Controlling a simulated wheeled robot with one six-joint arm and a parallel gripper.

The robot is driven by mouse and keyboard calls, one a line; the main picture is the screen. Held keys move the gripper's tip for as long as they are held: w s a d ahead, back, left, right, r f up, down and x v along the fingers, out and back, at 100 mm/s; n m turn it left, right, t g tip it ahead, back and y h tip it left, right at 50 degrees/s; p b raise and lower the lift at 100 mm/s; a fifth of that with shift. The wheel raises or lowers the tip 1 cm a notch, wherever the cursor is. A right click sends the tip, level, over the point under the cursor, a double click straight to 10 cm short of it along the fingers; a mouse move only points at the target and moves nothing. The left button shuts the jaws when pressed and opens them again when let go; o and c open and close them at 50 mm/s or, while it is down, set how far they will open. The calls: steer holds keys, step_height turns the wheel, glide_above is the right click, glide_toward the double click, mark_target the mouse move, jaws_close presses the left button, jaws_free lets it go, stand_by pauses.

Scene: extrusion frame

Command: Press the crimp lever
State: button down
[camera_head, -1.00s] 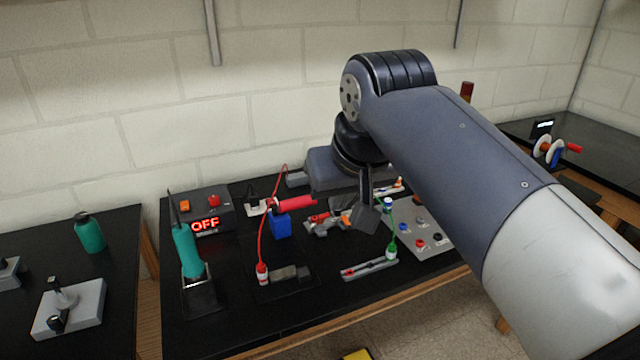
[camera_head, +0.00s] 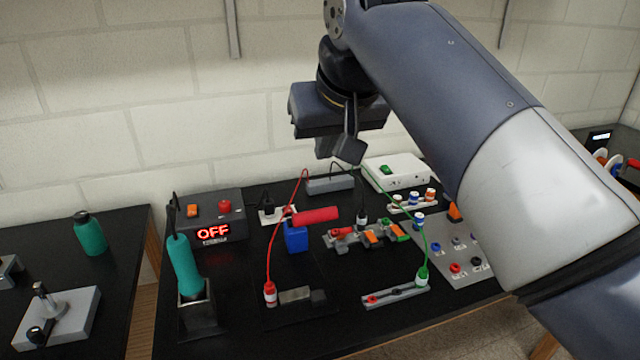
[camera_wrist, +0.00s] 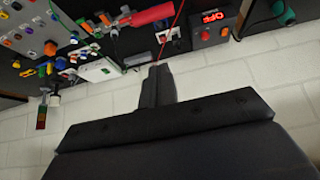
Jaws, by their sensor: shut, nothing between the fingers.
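A red lever (camera_head: 316,215) lies nearly level above a blue block (camera_head: 296,238) on the black bench. I take this to be the crimp lever. My gripper (camera_head: 347,152) hangs well above and behind the bench items, apart from the lever. Its dark fingers are shut with nothing between them. In the wrist view the red lever (camera_wrist: 152,14) is at the top, beyond the shut fingers of my gripper (camera_wrist: 157,70), and the picture is inverted. The blue block is hard to make out there.
A red wire arcs left of the lever. A box reading OFF (camera_head: 213,225) and a teal-handled iron (camera_head: 184,265) stand to the left. Colored connectors (camera_head: 368,234), a white box (camera_head: 397,171) and a grey button panel (camera_head: 462,245) lie to the right. A brick wall is behind.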

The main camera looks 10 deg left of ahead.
glide_above(317, 218)
steer(key=f, duration=0.8)
steer(key=shift+w+a+f+b, duration=0.15)
steer(key=shift+w+a+b, duration=0.05)
steer(key=shift+w+b, duration=0.15)
steer(key=shift+s+d+f, duration=0.1)
steer(key=shift+s+f, duration=0.05)
steer(key=shift+f, duration=0.8)
steer(key=shift+s+d+f, duration=0.1)
steer(key=shift+s+f, duration=0.05)
steer(key=shift+f, duration=0.75)
steer(key=shift+s+f+b, duration=0.1)
steer(key=shift+f+b, duration=0.05)
steer(key=shift+b, duration=0.3)
